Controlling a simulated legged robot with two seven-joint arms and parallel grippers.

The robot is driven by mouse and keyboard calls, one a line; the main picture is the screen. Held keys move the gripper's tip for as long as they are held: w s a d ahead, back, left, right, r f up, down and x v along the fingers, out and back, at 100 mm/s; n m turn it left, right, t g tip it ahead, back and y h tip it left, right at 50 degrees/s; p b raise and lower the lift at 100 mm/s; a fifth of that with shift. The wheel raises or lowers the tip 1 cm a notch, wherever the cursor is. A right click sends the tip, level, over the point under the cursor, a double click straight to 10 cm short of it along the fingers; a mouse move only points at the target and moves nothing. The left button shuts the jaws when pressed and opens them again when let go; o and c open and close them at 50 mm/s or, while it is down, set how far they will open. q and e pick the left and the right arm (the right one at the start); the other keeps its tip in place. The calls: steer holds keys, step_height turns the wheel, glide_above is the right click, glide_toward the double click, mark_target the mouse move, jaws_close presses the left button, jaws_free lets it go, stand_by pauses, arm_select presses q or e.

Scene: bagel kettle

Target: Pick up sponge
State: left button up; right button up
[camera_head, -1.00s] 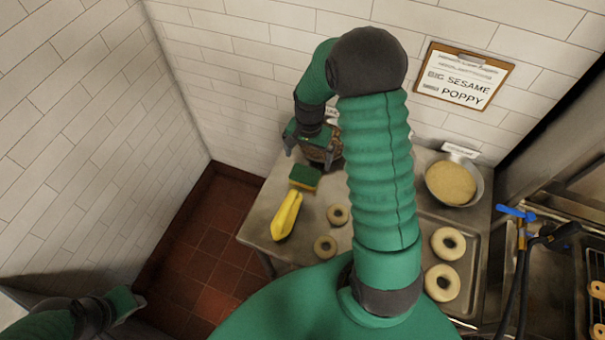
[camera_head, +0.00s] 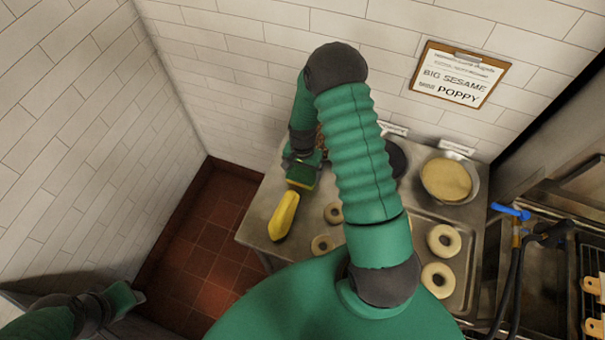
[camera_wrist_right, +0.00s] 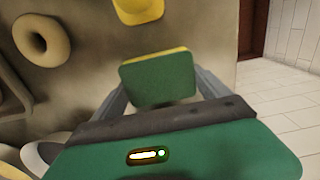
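The sponge (camera_head: 302,175), green with a yellow layer, lies on the steel table at its left part. In the right wrist view the sponge (camera_wrist_right: 158,80) sits between the fingertips of my right gripper (camera_wrist_right: 160,88), its green face toward the camera. The fingers stand apart on either side of it; firm contact cannot be made out. In the head view my right gripper (camera_head: 301,160) is right at the sponge's far side. My left gripper (camera_head: 136,295) is at the lower left, far from the sponge, its fingers too small to judge.
A long yellow object (camera_head: 284,215) lies just in front of the sponge on the steel table (camera_head: 256,222). Ring-shaped bagels (camera_head: 322,244) lie to the right, some on a tray (camera_head: 465,290). A bowl (camera_head: 447,180) stands at the back right. Tiled walls border the table.

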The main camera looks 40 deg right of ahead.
mark_target(301, 174)
steer(key=shift+c, duration=1.1)
steer(key=shift+s+a+r, duration=0.1)
steer(key=shift+a+r, duration=0.1)
steer(key=shift+a, duration=0.05)
steer(key=c, duration=0.5)
steer(key=shift+o, duration=0.2)
steer(key=shift+a+r, duration=0.15)
steer(key=shift+a, duration=0.2)
steer(key=shift+d+r, duration=0.1)
steer(key=shift+r, duration=0.2)
steer(key=r, duration=0.4)
steer(key=r+b, duration=0.1)
steer(key=r, duration=0.3)
steer(key=shift+d+r+b, duration=0.2)
steer(key=shift+r+b, duration=0.1)
steer(key=shift+r, duration=0.1)
arm_select(q)
steer(key=shift+s+a+f, duration=0.1)
steer(key=shift+a+f, duration=0.5)
steer(key=shift+f, duration=0.25)
arm_select(e)
steer(key=shift+a+r, duration=0.2)
